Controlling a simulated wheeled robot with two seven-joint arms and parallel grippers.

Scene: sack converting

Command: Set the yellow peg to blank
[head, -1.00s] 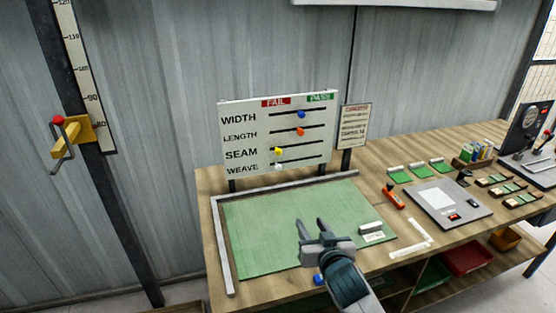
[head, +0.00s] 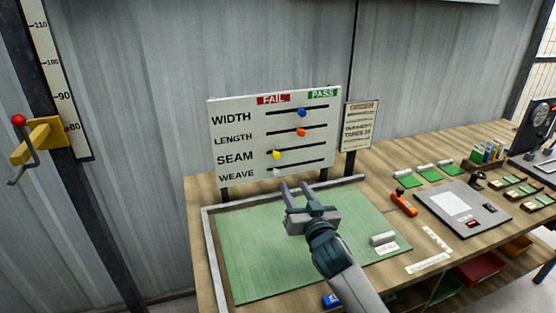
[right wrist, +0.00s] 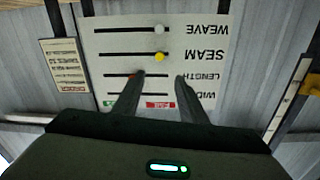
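The yellow peg (head: 277,155) sits in the SEAM slot of the white board (head: 226,102), near the slot's left end on the FAIL side. In the upside-down right wrist view the yellow peg (right wrist: 162,57) is near the right end of its slot. My right gripper (head: 296,186) is open and empty, in front of the board's lower edge and apart from the peg. In the right wrist view its fingers (right wrist: 158,80) point toward the board and cover parts of the LENGTH and WIDTH rows. My left gripper is not in view.
The blue peg (head: 302,112) and orange peg (head: 301,132) sit mid-slot above. The white peg (right wrist: 159,29) is in the WEAVE slot. A notice card (head: 358,126) stands right of the board. The green mat (head: 250,250) is mostly clear, with a small block (head: 383,239) at right.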

